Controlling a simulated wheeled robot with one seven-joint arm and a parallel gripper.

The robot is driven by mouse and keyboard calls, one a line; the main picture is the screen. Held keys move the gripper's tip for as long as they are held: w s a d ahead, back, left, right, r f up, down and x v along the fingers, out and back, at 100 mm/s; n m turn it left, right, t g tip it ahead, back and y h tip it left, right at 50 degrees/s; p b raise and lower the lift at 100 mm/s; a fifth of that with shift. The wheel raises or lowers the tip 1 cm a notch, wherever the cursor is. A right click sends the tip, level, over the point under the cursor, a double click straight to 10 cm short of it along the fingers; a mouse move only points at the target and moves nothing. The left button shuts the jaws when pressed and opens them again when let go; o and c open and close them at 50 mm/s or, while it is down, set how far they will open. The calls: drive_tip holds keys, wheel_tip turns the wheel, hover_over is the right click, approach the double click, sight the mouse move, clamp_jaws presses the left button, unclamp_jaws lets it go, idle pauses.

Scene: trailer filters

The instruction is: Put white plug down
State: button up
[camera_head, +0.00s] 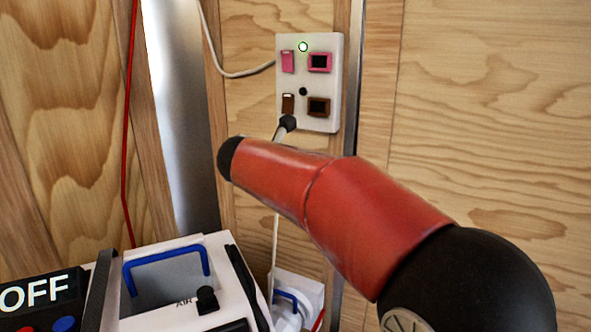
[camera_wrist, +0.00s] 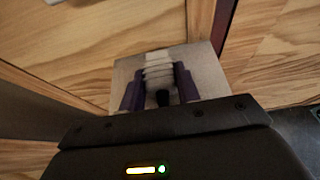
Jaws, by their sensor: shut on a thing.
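My gripper (camera_wrist: 159,79) shows in the wrist view with its two dark purple fingers on either side of a white ribbed piece, which looks like the white plug (camera_wrist: 158,66). The fingers are closed on it. A small black part shows at its near end. Behind it is a pale square surface (camera_wrist: 206,62); whether the plug touches it I cannot tell. In the head view my red and black arm reaches up and left, and my gripper and the held plug cannot be made out there.
A white wall panel (camera_head: 327,82) has pink and brown switches and sockets, with a dark connector (camera_head: 287,123) at its lower left. A white unit with blue handles (camera_head: 190,262) stands at lower left. A smaller white box (camera_head: 311,291) is partly hidden. A red cable (camera_head: 125,150) hangs left.

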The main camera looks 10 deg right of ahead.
drive_tip(key=shift+f, duration=0.3)
drive_tip(key=o, duration=1.2)
drive_tip(key=shift+c, duration=0.2)
